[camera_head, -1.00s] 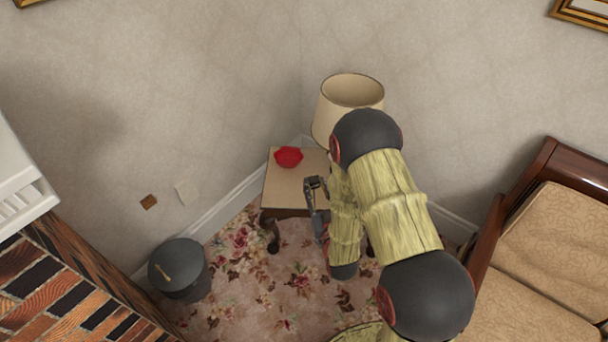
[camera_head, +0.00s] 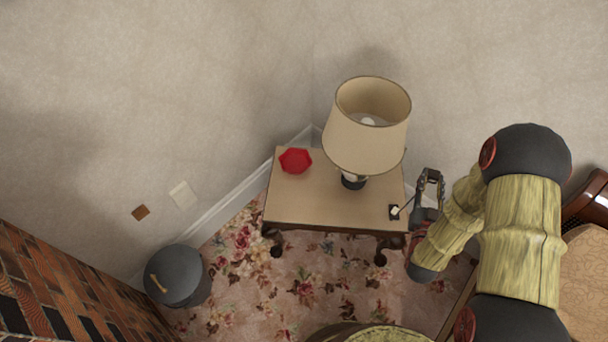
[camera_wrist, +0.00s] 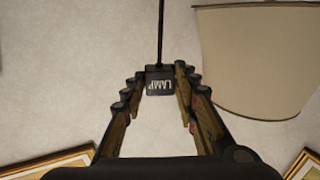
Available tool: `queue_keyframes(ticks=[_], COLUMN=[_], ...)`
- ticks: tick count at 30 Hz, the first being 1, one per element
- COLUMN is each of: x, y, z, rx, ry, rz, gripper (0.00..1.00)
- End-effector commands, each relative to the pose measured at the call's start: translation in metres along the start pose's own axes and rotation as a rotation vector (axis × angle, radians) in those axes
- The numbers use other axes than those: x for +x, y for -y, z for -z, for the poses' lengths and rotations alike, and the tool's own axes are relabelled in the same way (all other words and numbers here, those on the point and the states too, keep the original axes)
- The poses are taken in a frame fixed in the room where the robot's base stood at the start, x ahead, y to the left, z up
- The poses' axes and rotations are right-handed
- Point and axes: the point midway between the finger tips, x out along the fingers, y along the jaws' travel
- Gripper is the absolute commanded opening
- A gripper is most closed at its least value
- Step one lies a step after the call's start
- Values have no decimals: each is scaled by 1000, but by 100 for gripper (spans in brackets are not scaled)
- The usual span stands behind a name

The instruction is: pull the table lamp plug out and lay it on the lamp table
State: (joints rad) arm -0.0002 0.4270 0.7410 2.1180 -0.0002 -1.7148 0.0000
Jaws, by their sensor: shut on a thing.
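The lamp plug (camera_wrist: 160,83), a black block with upside-down white letters LAMP, sits between the fingertips of my gripper (camera_wrist: 159,75) in the wrist view. A dark cord (camera_wrist: 161,32) leads up from it in that picture. In the head view, my gripper (camera_head: 431,174) is just right of the lamp table (camera_head: 310,205); the plug is not clear there. The table lamp (camera_head: 366,130) with its beige shade stands upright on the table; the shade also shows in the wrist view (camera_wrist: 258,60). A small black-and-white thing (camera_head: 394,212) is at the table's front right corner, with a thin line towards my gripper.
A red bowl (camera_head: 295,161) stands on the table's back left. Its middle and front are bare. A grey lidded bin (camera_head: 177,275) and bricks (camera_head: 60,275) are at left. A tan-cushioned seat (camera_head: 585,265) is at right. Wall plates (camera_head: 183,194) are behind.

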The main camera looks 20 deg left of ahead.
Motion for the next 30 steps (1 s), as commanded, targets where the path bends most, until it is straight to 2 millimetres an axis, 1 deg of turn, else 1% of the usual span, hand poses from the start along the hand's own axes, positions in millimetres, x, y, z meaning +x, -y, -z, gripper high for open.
queue_keyframes(ticks=[1, 3, 6, 12, 18, 19, 23, 30], x=[0, 0, 0, 0, 0, 0, 1, 2], y=[0, 0, 0, 0, 0, 0, 0, 0], z=[21, 40, 63, 95, 121, 122, 118, 120], rx=[0, 0, 0, 0, 0, 0, 0, 0], ry=[-1, -1, -1, -1, -1, 2, 54, 183], rz=[0, 0, 0, 0, 0, 0, 0, 0], gripper=[0, 0, 0, 0, 0, 0, 0, 0])
